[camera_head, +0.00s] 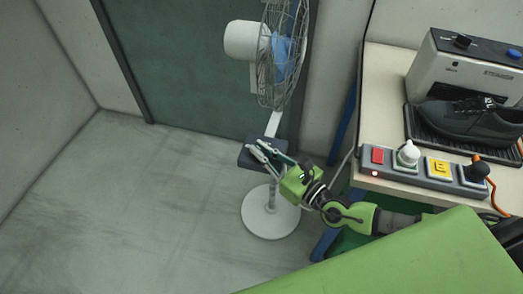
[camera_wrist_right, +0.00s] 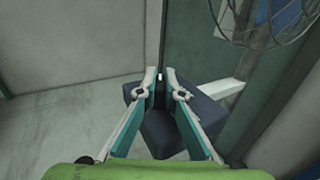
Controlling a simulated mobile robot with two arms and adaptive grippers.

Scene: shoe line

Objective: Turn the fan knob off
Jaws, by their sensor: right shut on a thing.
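The pedestal fan stands on the floor with a caged head, a blue hub (camera_head: 284,55) and a white motor housing (camera_head: 241,40). Its dark blue control box (camera_head: 252,160) sits on the pole; the box also shows below my fingers in the right wrist view (camera_wrist_right: 160,132). My right gripper (camera_head: 262,149) reaches in from the right over the box. Its fingertips (camera_wrist_right: 160,78) are close together at the box, shut on the fan knob, which the fingers mostly hide. The knob's setting cannot be read. My left gripper is not in view.
The round white fan base (camera_head: 268,222) stands below my gripper. The floor to the left is clear.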

